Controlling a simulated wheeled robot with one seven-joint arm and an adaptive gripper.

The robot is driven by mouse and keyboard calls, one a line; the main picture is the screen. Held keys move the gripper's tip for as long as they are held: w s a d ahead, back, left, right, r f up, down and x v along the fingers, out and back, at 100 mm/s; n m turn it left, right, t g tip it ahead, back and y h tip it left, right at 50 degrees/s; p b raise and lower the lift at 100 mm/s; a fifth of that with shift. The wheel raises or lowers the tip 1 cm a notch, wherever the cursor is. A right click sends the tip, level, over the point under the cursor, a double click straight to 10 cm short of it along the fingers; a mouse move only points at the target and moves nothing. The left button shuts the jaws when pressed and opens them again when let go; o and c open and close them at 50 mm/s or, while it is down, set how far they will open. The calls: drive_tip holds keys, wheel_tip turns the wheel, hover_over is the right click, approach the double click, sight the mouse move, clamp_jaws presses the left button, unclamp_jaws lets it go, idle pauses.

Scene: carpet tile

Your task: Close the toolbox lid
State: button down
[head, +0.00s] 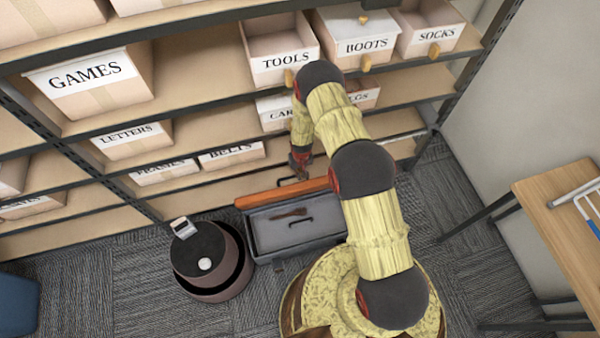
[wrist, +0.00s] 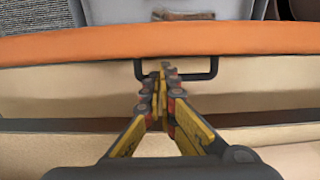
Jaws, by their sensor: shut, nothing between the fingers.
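The grey toolbox (head: 292,228) stands on the carpet in front of the shelf, in the head view. Its orange lid (head: 283,194) is raised at the back edge, on the shelf side, and the inside of the box shows. In the wrist view the lid (wrist: 120,45) crosses the upper part as an orange band with a dark handle (wrist: 213,68) on its near side. My gripper (wrist: 162,75) is shut and empty, with its fingertips at the handle's opening. I cannot tell whether they touch it. In the head view my gripper (head: 300,165) is on the shelf side of the lid.
A shelf (head: 200,55) with labelled boxes stands close behind the lid. A wooden table (head: 560,215) is at the right.

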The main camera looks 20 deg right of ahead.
sight(302, 183)
drive_tip(key=shift+s, duration=0.15)
drive_tip(key=shift+s+t, duration=0.3)
drive_tip(key=shift+s, duration=0.45)
drive_tip(key=shift+s+f+t+p, duration=0.15)
drive_tip(key=shift+s+t, duration=0.1)
drive_tip(key=shift+s, duration=0.4)
drive_tip(key=shift+s+f+t+p, duration=0.15)
drive_tip(key=shift+s+t, duration=0.1)
drive_tip(key=shift+s, duration=0.4)
drive_tip(key=s+f+b, duration=0.1)
drive_tip(key=s+f, duration=0.3)
drive_tip(key=s, duration=0.3)
drive_tip(key=s+f+b, duration=0.2)
drive_tip(key=s+f, duration=0.2)
drive_tip(key=s, duration=0.4)
drive_tip(key=s+f+b, duration=0.6)
drive_tip(key=s+f, duration=0.1)
drive_tip(key=f, duration=0.6)
drive_tip(key=shift+b, duration=0.35)
